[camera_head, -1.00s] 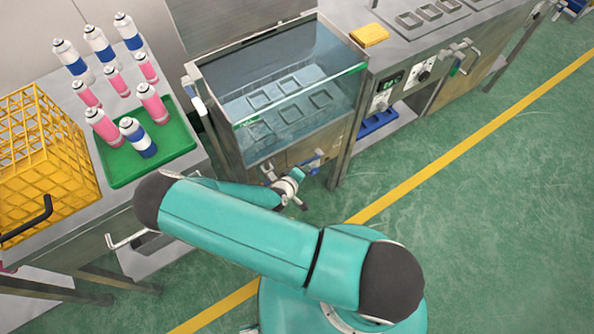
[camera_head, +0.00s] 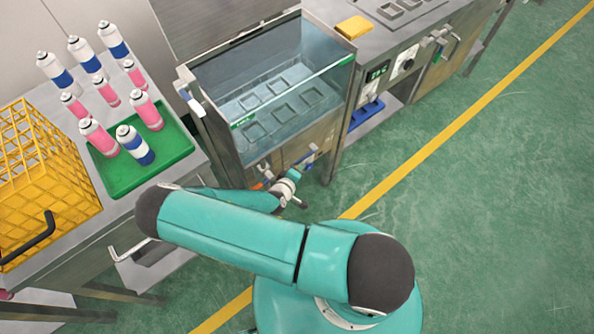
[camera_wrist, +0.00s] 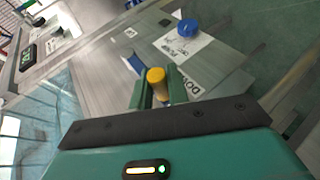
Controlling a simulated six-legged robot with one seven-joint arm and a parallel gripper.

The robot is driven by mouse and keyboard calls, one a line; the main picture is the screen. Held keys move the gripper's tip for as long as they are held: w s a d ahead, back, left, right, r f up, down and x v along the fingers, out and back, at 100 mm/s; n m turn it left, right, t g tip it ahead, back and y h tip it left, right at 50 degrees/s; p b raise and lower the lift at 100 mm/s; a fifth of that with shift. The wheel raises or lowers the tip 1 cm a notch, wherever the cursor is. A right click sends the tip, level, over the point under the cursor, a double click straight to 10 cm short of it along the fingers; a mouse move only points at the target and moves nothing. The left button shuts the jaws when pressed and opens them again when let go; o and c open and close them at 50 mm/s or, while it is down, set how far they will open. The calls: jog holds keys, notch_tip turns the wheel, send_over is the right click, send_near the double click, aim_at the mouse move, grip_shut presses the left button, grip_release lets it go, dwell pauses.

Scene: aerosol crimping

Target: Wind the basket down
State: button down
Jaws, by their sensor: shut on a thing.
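The basket (camera_head: 284,110) lies low inside the clear-walled tank (camera_head: 345,66), as a pale rack with several square openings. It looks level, but water and glass blur its exact height. My gripper (camera_head: 292,180) is at the tank's front, below the rim. In the wrist view my gripper (camera_wrist: 157,94) is shut on a yellow knob (camera_wrist: 156,75), with a green finger on either side. A blue knob (camera_wrist: 187,28) stands beyond it on a pale panel whose lettering (camera_wrist: 203,82) is partly cut off, beginning "DOW". Whatever joins the yellow knob to the tank is mostly hidden.
Left, a green tray (camera_head: 172,140) holds several cans beside a yellow wire crate (camera_head: 65,205) with a black handle. A yellow block (camera_head: 354,27) lies right of the tank. Open green floor (camera_head: 490,200) lies right.

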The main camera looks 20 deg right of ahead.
jog(key=shift+f, duration=0.15)
jog(key=c, duration=1.3)
grip_release()
jog(key=shift+c, duration=0.2)
jog(key=v, duration=1.3)
jog(key=shift+s+a, duration=0.25)
jog(key=shift+s, duration=0.05)
